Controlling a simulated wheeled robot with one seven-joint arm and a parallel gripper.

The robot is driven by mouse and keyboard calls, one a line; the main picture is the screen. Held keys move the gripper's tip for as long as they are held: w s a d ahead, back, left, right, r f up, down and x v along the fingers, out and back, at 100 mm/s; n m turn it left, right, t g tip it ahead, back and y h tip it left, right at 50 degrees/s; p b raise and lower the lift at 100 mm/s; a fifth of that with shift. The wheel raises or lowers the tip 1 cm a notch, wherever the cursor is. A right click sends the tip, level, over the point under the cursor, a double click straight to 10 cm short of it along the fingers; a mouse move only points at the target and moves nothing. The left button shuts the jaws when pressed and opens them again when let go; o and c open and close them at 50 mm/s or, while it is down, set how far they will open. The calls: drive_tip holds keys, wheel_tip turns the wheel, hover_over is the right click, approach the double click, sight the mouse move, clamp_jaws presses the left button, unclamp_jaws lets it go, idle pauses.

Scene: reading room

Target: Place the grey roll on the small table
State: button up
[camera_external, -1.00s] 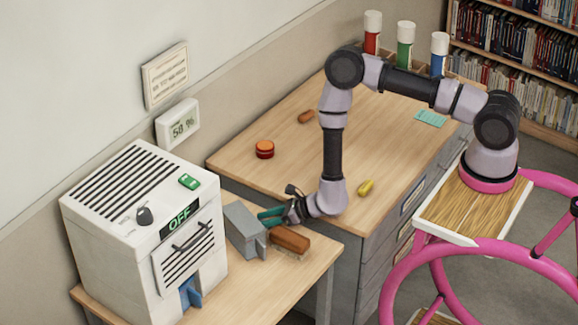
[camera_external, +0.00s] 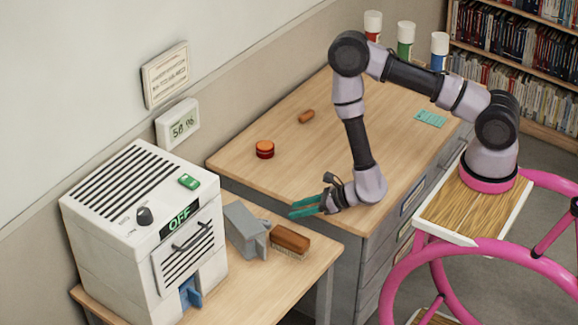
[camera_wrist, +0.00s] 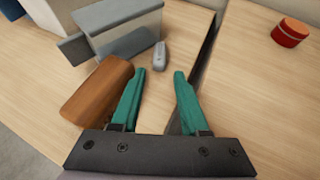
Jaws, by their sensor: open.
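The grey roll (camera_wrist: 159,56) lies on the small table (camera_external: 275,290), beside a grey block-like holder (camera_wrist: 125,27). My gripper (camera_external: 300,208) has teal fingers and is open and empty. It is up and to the right of the roll, over the side where the small table meets the desk. In the wrist view the roll shows beyond the gap between the fingertips (camera_wrist: 159,80), apart from them.
A brown brush (camera_external: 290,239) lies next to the holder. A white machine (camera_external: 150,230) reading OFF stands on the left. The desk (camera_external: 240,165) carries a red-orange round tin (camera_external: 265,149) and a small brown roll (camera_external: 306,116). The small table's front is clear.

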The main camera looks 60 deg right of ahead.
drive_tip(key=w+a+r+n+y, duration=0.2)
drive_tip(key=a+r+y, duration=0.1)
drive_tip(key=r, duration=0.5)
drive_tip(key=w+a+r+n+y, duration=0.1)
drive_tip(key=a+r+n+y, duration=0.15)
drive_tip(key=r, duration=0.45)
drive_tip(key=s+a+r+n+g+y, duration=0.1)
drive_tip(key=s+r+n+g+y, duration=0.3)
drive_tip(key=r, duration=0.6)
drive_tip(key=s+a+r+n+g+y, duration=0.1)
drive_tip(key=s+r+n+g, duration=0.3)
drive_tip(key=r, duration=0.6)
drive_tip(key=s+d+r+n+g+h, duration=0.3)
drive_tip(key=s+d+r+n, duration=0.4)
drive_tip(key=s+n, duration=0.25)
drive_tip(key=s+d+r+n+t+h, duration=0.1)
drive_tip(key=s+d+r+t+h, duration=0.1)
drive_tip(key=d, duration=0.5)
drive_tip(key=s+d+r+n+t+h, duration=0.2)
drive_tip(key=s+d+r+h, duration=0.1)
drive_tip(key=d+h, duration=0.2)
drive_tip(key=s+d+r+n+t+h, duration=0.2)
drive_tip(key=d+t+h, duration=0.1)
drive_tip(key=d, duration=0.7)
drive_tip(key=shift+s+r, duration=0.2)
drive_tip(key=shift+s, duration=0.05)
